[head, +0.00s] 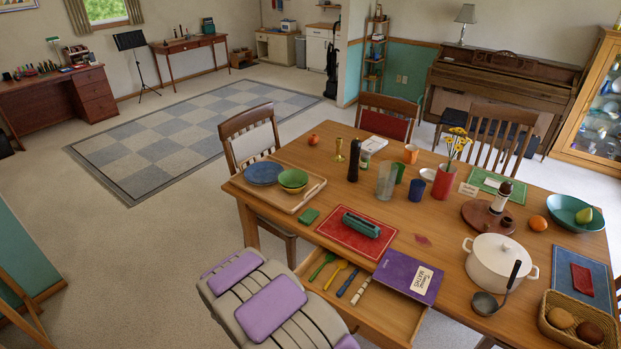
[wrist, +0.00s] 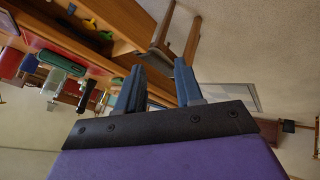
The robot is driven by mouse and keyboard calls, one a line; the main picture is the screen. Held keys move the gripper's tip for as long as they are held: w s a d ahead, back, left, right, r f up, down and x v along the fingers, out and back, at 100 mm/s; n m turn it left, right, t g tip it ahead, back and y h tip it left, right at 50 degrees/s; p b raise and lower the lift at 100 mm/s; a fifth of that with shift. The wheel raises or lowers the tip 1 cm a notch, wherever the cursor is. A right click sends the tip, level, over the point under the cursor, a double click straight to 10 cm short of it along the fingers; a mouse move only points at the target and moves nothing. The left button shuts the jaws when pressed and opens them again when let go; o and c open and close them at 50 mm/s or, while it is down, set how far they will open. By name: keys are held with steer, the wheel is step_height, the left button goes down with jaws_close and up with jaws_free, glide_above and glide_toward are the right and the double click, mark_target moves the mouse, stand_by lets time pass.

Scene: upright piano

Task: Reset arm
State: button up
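My gripper (wrist: 158,76) shows in the wrist view as two blue fingers standing apart on a dark bar. It is open, with nothing between the fingers. A purple surface of my own fills the bottom of that view. In the head view my purple and grey body parts (head: 271,304) show at the lower middle, in front of the table and its open drawer. I cannot make out the gripper's fingers in the head view.
The wooden table (head: 340,183) carries dishes, a white pot (head: 497,265), a purple book (head: 408,276) and a red mat (head: 343,237). Its open drawer (head: 383,318) sticks out near me, with utensils inside. Chairs (head: 252,135) stand around it. The floor at left (head: 110,240) is clear.

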step_height(320, 180, up, 12)
steer(key=s+d+m+g+y, duration=0.1)
steer(key=d+g+y, duration=0.1)
steer(key=y, duration=0.1)
steer(key=s+d+r+m+g+y, duration=0.1)
steer(key=s+d+r, duration=0.2)
steer(key=s+r, duration=0.15)
steer(key=s+d+r+g, duration=0.1)
steer(key=s+d+r, duration=0.15)
steer(key=r, duration=0.35)
steer(key=s+d+r+m+g+h, duration=0.1)
steer(key=s+d+r+g, duration=0.1)
steer(key=s+d, duration=0.4)
steer(key=s+d+r+m+g, duration=0.1)
steer(key=s+d+r, duration=0.4)
steer(key=s, duration=0.9)
steer(key=s+d+r+m+g+h, duration=0.1)
steer(key=s+d+r+g, duration=0.1)
steer(key=s+d, duration=0.6)
steer(key=s+r, duration=0.1)
steer(key=s, duration=0.1)
steer(key=shift+s+d+r+g+h, duration=0.15)
steer(key=shift+s+r+g+h, duration=0.15)
steer(key=shift+s, duration=0.05)
